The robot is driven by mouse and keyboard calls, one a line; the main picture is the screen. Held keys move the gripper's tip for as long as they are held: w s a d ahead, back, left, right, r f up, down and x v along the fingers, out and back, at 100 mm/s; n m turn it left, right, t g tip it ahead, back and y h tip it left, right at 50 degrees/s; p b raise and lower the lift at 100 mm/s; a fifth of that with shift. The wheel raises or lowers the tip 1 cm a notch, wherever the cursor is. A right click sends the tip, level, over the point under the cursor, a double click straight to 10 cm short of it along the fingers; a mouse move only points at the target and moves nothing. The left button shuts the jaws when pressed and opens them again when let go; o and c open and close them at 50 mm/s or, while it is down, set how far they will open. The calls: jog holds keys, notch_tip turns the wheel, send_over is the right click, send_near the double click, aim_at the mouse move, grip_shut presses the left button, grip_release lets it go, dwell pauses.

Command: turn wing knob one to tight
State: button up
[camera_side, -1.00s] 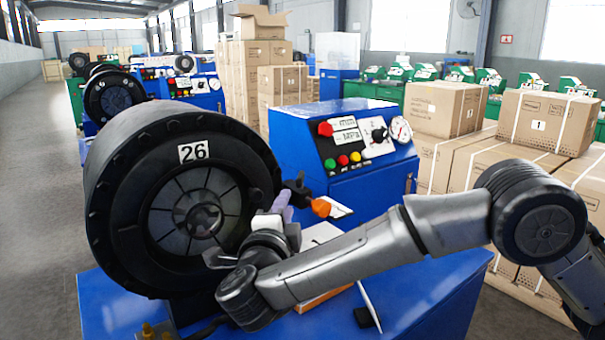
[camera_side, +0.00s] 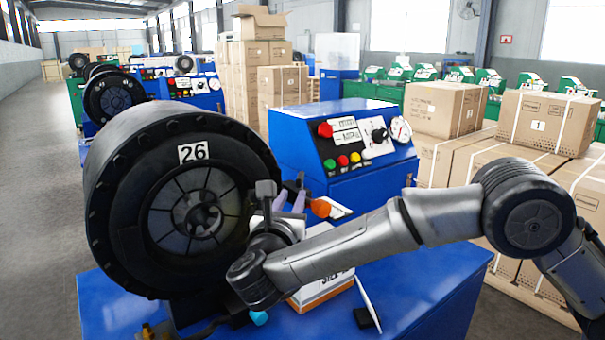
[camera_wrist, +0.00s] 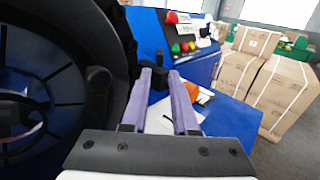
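A small black wing-shaped part (camera_side: 298,183), probably a wing knob, stands at the right side of the large black crimper head (camera_side: 125,190) marked 26. No label shows which knob it is. In the wrist view, a black part (camera_wrist: 160,78) lies between and beyond my fingertips; contact cannot be told. My gripper (camera_side: 291,197) is just right of the crimper's round face. Its two purple fingers are apart with a gap between them, also in the wrist view (camera_wrist: 161,76). An orange-ended part (camera_side: 320,208) is just right of the fingers.
A white and orange box (camera_side: 322,288) sits on the blue bench (camera_side: 430,300) behind my wrist. A blue control cabinet (camera_side: 350,170) with buttons and a gauge stands behind. Cardboard boxes (camera_side: 450,165) are stacked at right. A small cyan object (camera_side: 259,318) lies below my wrist.

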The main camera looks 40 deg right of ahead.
aim_at(302, 173)
jog(key=x, duration=1.3)
jog(key=shift+w+d, duration=0.1)
jog(key=shift+w, duration=0.1)
grip_shut()
